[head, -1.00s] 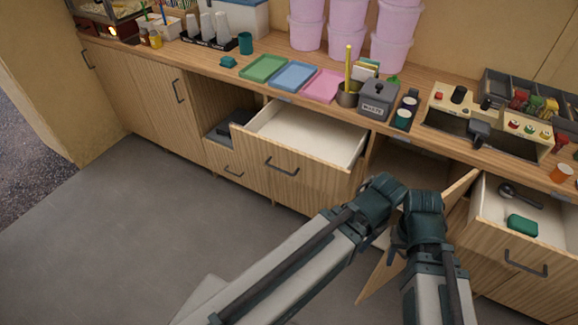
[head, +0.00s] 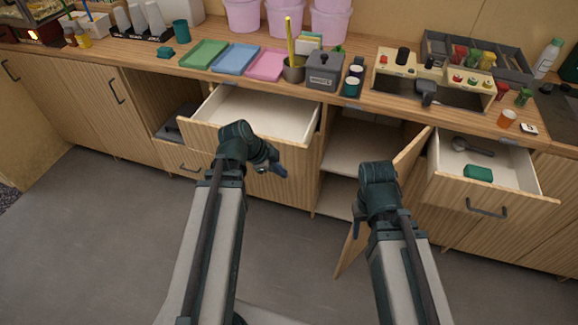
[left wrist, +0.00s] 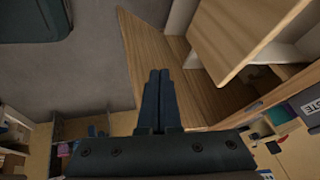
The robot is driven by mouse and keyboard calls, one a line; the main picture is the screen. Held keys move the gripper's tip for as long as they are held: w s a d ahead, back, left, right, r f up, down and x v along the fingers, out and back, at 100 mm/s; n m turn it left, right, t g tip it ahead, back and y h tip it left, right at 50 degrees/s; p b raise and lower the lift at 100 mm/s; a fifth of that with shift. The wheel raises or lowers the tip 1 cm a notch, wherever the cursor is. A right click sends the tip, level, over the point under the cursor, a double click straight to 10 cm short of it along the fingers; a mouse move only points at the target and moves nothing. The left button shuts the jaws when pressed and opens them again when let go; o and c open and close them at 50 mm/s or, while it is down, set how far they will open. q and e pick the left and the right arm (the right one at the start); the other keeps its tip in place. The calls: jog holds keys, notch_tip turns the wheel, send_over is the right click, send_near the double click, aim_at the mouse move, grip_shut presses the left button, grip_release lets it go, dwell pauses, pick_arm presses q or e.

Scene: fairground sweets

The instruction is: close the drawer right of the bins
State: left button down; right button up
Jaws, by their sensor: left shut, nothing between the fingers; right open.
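Two drawers stand pulled out. The right drawer (head: 487,204) holds a dark ladle (head: 472,147) and a green block-like item (head: 478,173). The centre-left drawer (head: 255,115) looks empty, and its front is partly covered by my left arm. My left gripper (head: 277,168) is shut and empty in front of that drawer's front; I cannot tell whether it touches. Its closed fingers also show in the left wrist view (left wrist: 158,98). My right gripper (head: 357,225) is open, mostly hidden by its wrist, low before the open cupboard and left of the right drawer.
A cupboard door (head: 411,160) stands open between the two drawers, close to my right arm. The counter carries pink tubs (head: 283,17), coloured trays (head: 235,59), a grey waste box (head: 324,70) and a divided grey rack (head: 500,62). The floor (head: 90,220) at left is clear.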

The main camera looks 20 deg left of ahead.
pick_arm(q)
jog(key=w+a+m+t, duration=0.1)
jog(key=a+m+t, duration=0.1)
jog(key=a, duration=0.2)
jog(key=b, duration=0.8)
send_near(297, 167)
jog(key=x, duration=0.4)
jog(key=shift+s+f, duration=0.15)
jog(key=shift+s, duration=0.15)
jog(key=shift+w, duration=0.5)
jog(key=w, duration=2.4)
jog(key=shift+w, duration=0.55)
